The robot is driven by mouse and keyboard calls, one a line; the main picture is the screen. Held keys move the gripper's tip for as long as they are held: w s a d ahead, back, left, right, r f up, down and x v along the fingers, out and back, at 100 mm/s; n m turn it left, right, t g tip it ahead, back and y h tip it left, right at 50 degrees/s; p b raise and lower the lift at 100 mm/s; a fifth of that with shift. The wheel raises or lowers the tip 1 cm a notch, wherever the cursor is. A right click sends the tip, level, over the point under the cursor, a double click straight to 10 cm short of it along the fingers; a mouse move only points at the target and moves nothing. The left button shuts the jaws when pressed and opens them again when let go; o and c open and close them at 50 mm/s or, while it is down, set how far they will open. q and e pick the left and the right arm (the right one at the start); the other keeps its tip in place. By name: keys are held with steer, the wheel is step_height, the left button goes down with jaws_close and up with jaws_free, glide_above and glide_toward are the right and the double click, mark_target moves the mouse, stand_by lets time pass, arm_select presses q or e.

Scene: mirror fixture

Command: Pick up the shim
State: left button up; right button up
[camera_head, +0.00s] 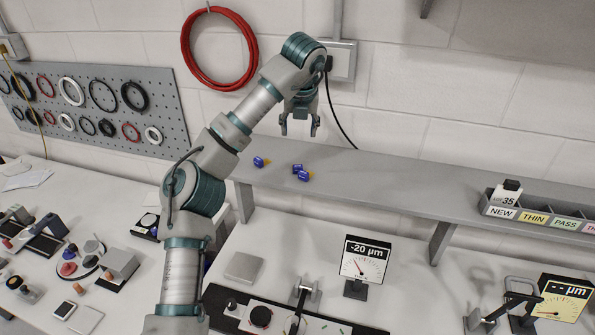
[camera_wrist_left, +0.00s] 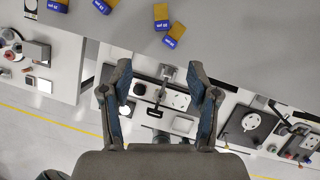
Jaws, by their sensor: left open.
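I cannot tell for certain which thing is the shim. A small dark piece with a white label reading 35 (camera_head: 509,198) stands at the NEW end of a sorting tray (camera_head: 535,214) on the grey shelf. My left gripper (camera_head: 300,128) is open and empty, above the back of the shelf and far left of the tray. In the left wrist view its two fingers (camera_wrist_left: 159,88) are spread with nothing between them. Small blue and yellow pieces (camera_head: 303,176) lie on the shelf below the gripper; they also show in the left wrist view (camera_wrist_left: 173,36). My right gripper is not in view.
The shelf (camera_head: 400,184) is clear between the blue pieces and the tray. Below it, a gauge reading -20 µm (camera_head: 366,258) and a second gauge (camera_head: 563,298) stand on the white bench. A pegboard with rings (camera_head: 100,110) and a red coil (camera_head: 187,50) hang on the wall.

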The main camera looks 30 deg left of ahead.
arm_select(q)
steer(key=n, duration=0.1)
glide_toward(298, 166)
steer(key=shift+n, duration=0.3)
steer(key=x, duration=0.4)
steer(key=shift+w+a, duration=0.1)
steer(key=shift+a+f, duration=0.25)
steer(key=shift+f, duration=0.3)
steer(key=p+x, duration=0.1)
steer(key=x, duration=0.3)
steer(key=shift+w+f, duration=0.25)
steer(key=shift+f, duration=0.05)
steer(key=c, duration=0.9)
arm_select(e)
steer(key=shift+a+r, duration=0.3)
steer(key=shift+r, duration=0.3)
